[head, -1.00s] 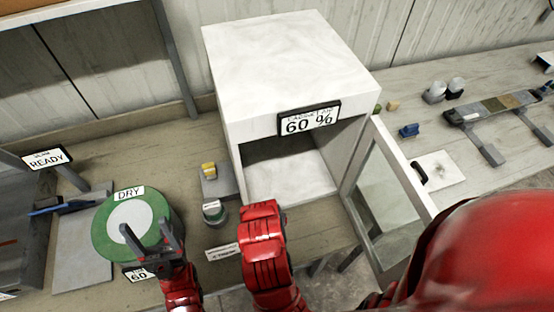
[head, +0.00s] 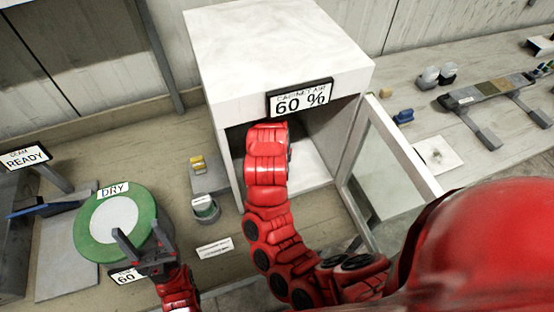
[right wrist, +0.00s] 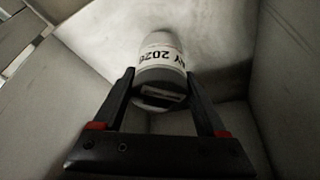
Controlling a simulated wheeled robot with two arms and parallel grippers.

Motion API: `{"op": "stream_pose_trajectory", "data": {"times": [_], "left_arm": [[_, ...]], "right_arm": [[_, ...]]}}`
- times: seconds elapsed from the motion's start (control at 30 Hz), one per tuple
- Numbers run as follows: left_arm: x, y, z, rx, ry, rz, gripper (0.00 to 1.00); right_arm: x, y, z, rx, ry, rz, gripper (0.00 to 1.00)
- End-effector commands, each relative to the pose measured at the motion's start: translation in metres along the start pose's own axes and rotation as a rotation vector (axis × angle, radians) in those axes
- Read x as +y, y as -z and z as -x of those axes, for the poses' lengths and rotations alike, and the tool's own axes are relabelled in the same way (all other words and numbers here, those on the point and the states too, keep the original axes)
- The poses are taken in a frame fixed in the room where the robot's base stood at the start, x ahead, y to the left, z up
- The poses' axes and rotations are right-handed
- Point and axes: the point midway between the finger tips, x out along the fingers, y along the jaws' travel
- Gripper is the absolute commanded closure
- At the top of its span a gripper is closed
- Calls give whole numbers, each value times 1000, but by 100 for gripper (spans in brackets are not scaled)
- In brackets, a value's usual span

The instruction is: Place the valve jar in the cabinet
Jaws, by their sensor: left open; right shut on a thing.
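The white cabinet (head: 280,60) stands on the bench in the head view, with its glass door (head: 385,165) swung open to the right. My right arm reaches into its opening and hides its own gripper in the head view. In the right wrist view my right gripper (right wrist: 165,95) is shut on a pale jar (right wrist: 160,65), which I take to be the valve jar; its label reads "AY 2026" in part. Pale cabinet walls surround it. I cannot tell whether the jar touches the cabinet floor. My left gripper (head: 146,252) is open and empty over the green disc's front edge.
A green disc marked DRY (head: 115,222) lies at left. A white card (head: 215,247) lies in front.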

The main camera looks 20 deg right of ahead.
Motion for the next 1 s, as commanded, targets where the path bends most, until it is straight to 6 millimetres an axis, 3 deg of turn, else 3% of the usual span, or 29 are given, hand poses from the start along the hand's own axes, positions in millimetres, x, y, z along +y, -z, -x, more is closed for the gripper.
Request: {"op": "stream_pose_trajectory", "data": {"times": [0.17, 0.4, 0.77, 0.8, 0.93, 1.0], "left_arm": [[0, 1, -7, 0, 0, 0, 31], [-1, 4, -26, 0, 0, 0, 31], [-1, 3, -20, 0, 0, 0, 31], [-1, 4, -20, 0, 0, 0, 31], [-1, 4, -21, 0, 0, 0, 31], [-1, 4, -21, 0, 0, 0, 31]], "right_arm": [[1, 7, -4, 2, -1, -1, 97], [1, -5, -30, 0, -1, -1, 97], [0, -8, -38, 5, 1, -1, 97], [0, -8, -38, 5, 0, -1, 22], [0, -8, -37, 4, 1, -1, 0], [0, -8, -37, 4, 1, -1, 0]]}}
